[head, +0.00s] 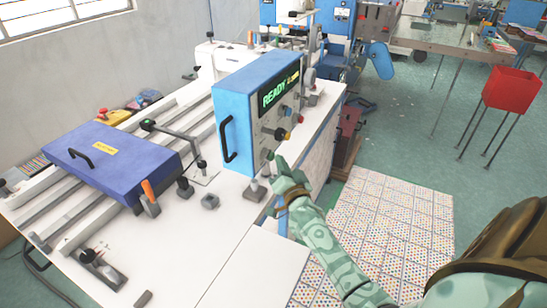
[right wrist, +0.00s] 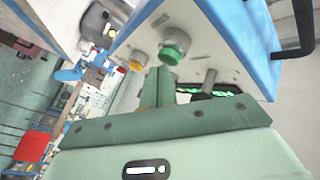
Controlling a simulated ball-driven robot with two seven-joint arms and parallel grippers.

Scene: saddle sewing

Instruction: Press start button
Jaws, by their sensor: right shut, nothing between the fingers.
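My right gripper (head: 276,165) is shut and empty, just in front of the panel's lower part. In the right wrist view its fingertips (right wrist: 158,74) are close to the green button; I cannot tell if they touch it. My left gripper is out of view.
A blue-purple sewing unit cover (head: 108,160) with a black handle lies on the rails to the left. The white table (head: 225,240) is mostly bare in front. A red bin (head: 511,88) on legs stands at the right.

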